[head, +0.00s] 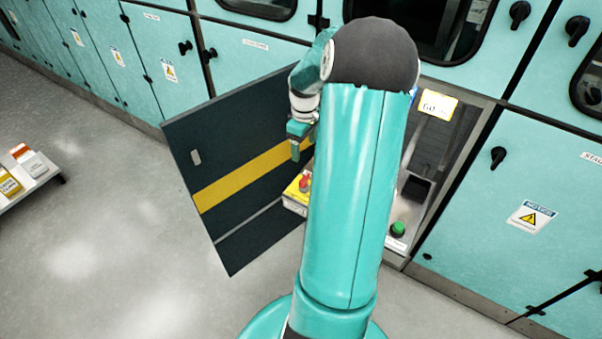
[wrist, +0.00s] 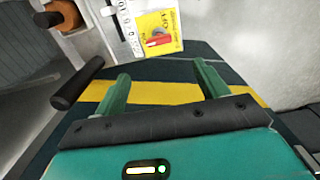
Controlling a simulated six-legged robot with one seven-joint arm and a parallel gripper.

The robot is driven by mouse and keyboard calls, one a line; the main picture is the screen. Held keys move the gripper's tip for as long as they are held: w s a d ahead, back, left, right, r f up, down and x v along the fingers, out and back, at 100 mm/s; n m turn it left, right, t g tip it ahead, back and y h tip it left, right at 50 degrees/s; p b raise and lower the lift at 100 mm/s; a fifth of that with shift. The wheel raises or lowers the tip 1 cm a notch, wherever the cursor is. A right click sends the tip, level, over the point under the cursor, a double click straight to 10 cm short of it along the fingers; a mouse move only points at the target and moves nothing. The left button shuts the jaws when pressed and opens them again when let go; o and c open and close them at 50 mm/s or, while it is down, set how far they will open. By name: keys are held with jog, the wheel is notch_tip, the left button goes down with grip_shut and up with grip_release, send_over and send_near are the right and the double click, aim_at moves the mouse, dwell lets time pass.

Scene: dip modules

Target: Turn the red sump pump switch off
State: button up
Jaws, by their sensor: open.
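A red switch (head: 304,183) sits on a yellow-topped box low in the open cabinet, partly hidden by my arm. The switch's exact position is unclear.
A dark cabinet door (head: 215,150) with a yellow stripe stands open beside my gripper. A black bar (wrist: 77,83) and an orange-brown knob (wrist: 62,13) lie left of the fingers. A green button (head: 397,229) is right of my arm.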

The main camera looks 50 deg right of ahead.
aim_at(304, 177)
notch_tip(304, 177, down, 14)
jog(key=shift+d+r, duration=0.1)
dwell(0.4)
jog(key=c, duration=1)
